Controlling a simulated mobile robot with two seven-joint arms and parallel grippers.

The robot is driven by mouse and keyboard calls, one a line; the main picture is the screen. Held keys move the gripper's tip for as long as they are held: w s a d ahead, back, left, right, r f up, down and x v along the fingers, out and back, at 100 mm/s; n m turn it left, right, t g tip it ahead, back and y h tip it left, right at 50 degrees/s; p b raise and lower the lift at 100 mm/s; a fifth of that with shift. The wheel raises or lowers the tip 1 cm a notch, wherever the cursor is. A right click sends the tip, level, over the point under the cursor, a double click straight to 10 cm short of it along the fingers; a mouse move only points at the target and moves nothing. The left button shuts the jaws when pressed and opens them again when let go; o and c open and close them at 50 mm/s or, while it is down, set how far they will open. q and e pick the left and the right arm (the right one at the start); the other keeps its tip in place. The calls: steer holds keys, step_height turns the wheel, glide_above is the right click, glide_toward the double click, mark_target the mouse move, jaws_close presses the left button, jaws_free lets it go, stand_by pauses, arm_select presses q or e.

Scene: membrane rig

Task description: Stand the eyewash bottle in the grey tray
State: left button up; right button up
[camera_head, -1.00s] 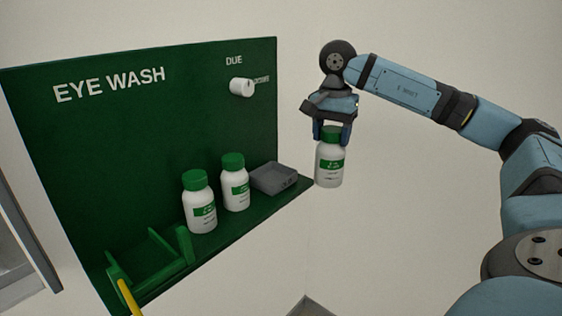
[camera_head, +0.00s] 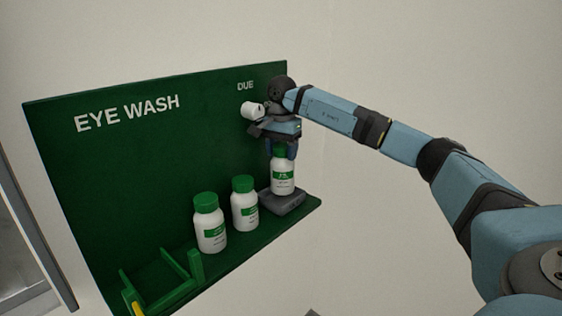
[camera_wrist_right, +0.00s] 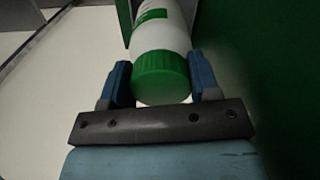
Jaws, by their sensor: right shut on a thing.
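The eyewash bottle (camera_head: 283,178) is white with a green cap and stands upright at the grey tray (camera_head: 290,202) on the right end of the green shelf. I cannot tell if its base touches the tray floor; the front wall covers it. My right gripper (camera_head: 281,150) is shut on the bottle's green cap from above. In the right wrist view the cap (camera_wrist_right: 160,77) sits between the two blue fingers, with the white body (camera_wrist_right: 163,30) beyond it. My left gripper is not in view.
Two similar bottles (camera_head: 209,224) (camera_head: 244,204) stand on the shelf left of the tray. A green empty holder (camera_head: 165,280) is at the shelf's left end. A white knob (camera_head: 252,110) sticks out of the green back panel (camera_head: 150,170), close to my right gripper.

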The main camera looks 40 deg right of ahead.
mark_target(280, 162)
step_height(280, 162, down, 3)
steer(key=shift+a+r, duration=0.1)
steer(key=shift+w+f+p, duration=0.2)
steer(key=shift+f+p, duration=0.2)
steer(key=shift+p, duration=0.1)
steer(key=shift+f, duration=0.2)
steer(key=shift+f, duration=0.1)
steer(key=o, duration=1.4)
steer(key=shift+o, duration=0.2)
steer(key=shift+r, duration=0.2)
step_height(280, 162, up, 12)
steer(key=shift+f+b, duration=0.1)
steer(key=shift+b, duration=0.6)
